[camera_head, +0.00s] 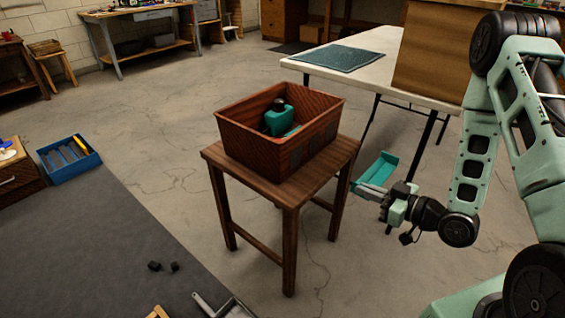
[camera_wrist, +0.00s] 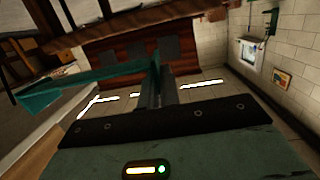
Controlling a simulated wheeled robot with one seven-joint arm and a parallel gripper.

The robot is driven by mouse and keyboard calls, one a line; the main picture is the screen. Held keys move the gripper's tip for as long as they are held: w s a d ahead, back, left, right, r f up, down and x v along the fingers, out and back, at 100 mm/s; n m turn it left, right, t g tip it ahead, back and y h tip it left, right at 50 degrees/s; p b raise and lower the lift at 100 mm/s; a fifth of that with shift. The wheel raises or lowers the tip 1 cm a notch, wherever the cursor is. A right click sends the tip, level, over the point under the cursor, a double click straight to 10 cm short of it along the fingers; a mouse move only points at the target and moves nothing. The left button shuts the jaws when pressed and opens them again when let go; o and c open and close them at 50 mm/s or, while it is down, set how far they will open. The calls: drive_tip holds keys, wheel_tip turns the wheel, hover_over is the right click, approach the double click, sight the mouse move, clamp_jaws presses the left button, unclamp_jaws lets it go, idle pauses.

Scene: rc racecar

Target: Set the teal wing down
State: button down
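The teal wing (camera_head: 380,172) is held up in the air at the right of the wooden stool in the head view. My gripper (camera_head: 370,190) is shut on it. In the wrist view the teal wing (camera_wrist: 95,78) stretches to the left from between the fingers (camera_wrist: 157,88). A red-brown bin (camera_head: 262,150) stands on the stool (camera_head: 300,188), to the left of my gripper. A teal bottle-like object (camera_head: 279,119) and another teal piece lie inside the bin.
A white folding table (camera_head: 375,42) with a dark cutting mat (camera_head: 337,58) and a cardboard box (camera_head: 432,50) stands behind. A blue tray (camera_head: 72,162) lies at the left. Two small black blocks (camera_head: 155,266) lie on the grey mat (camera_head: 75,250).

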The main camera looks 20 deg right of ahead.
drive_tip(key=shift+n+y, duration=0.3)
drive_tip(key=b+x, duration=0.1)
drive_tip(key=x, duration=1)
drive_tip(key=r+b+x, duration=0.1)
drive_tip(key=x, duration=0.4)
drive_tip(key=shift+a+b, duration=0.35)
drive_tip(key=shift+a, duration=0.1)
drive_tip(key=shift+w+a+f+b, duration=0.1)
drive_tip(key=shift+w+f+b, duration=0.1)
drive_tip(key=shift+f, duration=0.15)
drive_tip(key=shift+w+a+f+b, duration=0.1)
drive_tip(key=shift+f+b, duration=0.05)
drive_tip(key=shift+f, duration=0.25)
drive_tip(key=shift+f, duration=0.2)
drive_tip(key=c, duration=1.6)
unclamp_jaws()
drive_tip(key=shift+r, duration=0.15)
